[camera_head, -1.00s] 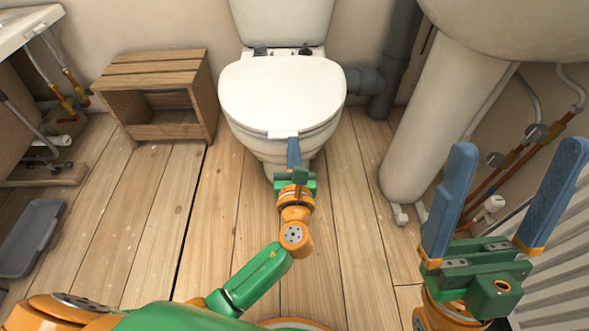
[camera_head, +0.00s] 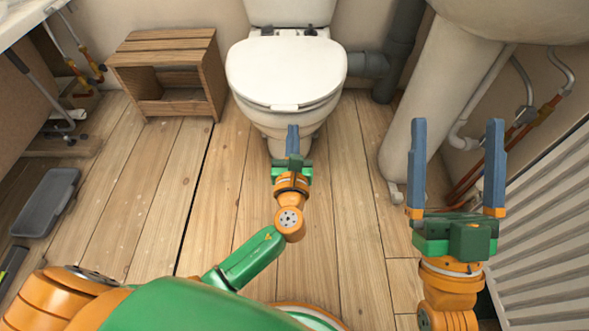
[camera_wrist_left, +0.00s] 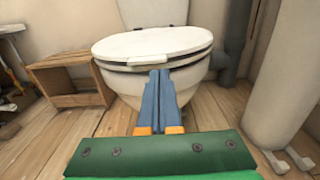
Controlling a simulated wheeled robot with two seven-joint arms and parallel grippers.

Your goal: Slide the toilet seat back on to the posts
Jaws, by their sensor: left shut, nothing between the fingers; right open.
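The white toilet seat with its lid down (camera_head: 287,68) lies on the toilet bowl (camera_head: 272,122). A small pale tab (camera_head: 284,107) sticks out at its front edge. Two small dark fittings, apparently the posts (camera_head: 309,32), show at the seat's back edge by the cistern; whether the seat is on them I cannot tell. My left gripper (camera_head: 292,127) is shut and empty, just in front of and below the tab. In the left wrist view its blue fingers (camera_wrist_left: 159,72) point at the seat front (camera_wrist_left: 150,42). My right gripper (camera_head: 456,121) is open and empty, to the right.
A wooden crate (camera_head: 165,45) stands left of the toilet. A white pedestal (camera_head: 418,110) stands to the right, behind my right gripper, with pipes and a radiator (camera_head: 545,225) beyond. A grey tray (camera_head: 47,203) lies far left. The plank floor before the toilet is clear.

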